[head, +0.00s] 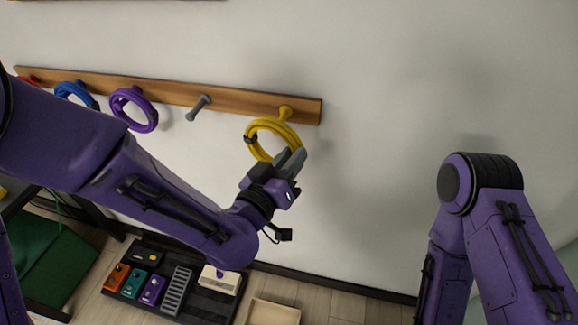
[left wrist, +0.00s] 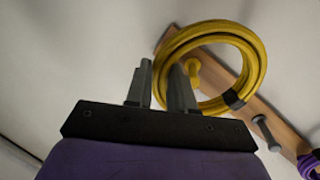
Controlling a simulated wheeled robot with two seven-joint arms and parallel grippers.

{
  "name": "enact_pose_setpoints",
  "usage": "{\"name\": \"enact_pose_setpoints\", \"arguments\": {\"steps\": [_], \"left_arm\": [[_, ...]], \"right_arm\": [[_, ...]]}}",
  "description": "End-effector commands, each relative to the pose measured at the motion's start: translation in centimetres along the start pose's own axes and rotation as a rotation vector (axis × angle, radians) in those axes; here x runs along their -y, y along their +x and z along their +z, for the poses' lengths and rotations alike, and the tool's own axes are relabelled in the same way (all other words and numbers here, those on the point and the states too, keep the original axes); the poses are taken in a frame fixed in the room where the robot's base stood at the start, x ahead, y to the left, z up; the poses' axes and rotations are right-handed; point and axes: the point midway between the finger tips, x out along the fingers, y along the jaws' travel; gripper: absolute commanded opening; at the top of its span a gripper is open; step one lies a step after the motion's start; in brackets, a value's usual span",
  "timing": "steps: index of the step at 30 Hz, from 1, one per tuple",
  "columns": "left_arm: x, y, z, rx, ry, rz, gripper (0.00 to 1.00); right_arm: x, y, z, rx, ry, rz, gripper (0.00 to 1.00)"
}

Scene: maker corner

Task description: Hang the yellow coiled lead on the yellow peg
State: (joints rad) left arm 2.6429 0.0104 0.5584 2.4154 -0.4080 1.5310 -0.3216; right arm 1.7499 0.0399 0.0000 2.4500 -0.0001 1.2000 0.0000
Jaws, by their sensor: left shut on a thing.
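The yellow coiled lead (head: 252,131) is a ring with a dark band. It is at the yellow peg (head: 285,113), near the right end of the wooden rail. My left gripper (head: 291,158) is shut on the lower right part of the lead. In the left wrist view, the lead (left wrist: 254,68) rises above the left gripper's fingers (left wrist: 162,80), and the yellow peg (left wrist: 193,70) shows within the ring's outline. I cannot tell whether the peg passes through the ring. My right gripper is out of view; only my right arm shows.
The wooden rail (head: 232,100) also carries a bare grey peg (head: 198,108), a purple coil (head: 116,103), a blue coil (head: 66,88) and a red item (head: 30,79). Below stand a dark board (head: 208,306) with several small boxes and a pale tray (head: 272,312). The wall right of the rail is clear.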

Motion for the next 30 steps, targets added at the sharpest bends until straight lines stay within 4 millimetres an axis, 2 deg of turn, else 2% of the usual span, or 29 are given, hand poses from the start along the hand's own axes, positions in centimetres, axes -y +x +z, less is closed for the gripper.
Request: {"name": "enact_pose_setpoints", "arguments": {"steps": [21, 30], "left_arm": [[1.5, 4.9, 0.0, -0.001, 0.0, -0.001, 0.0], [2.0, 5.9, 0.5, -0.001, 0.0, -0.001, 0.0]], "right_arm": [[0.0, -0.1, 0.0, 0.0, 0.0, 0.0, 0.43], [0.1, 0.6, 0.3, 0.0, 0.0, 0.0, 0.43]]}}
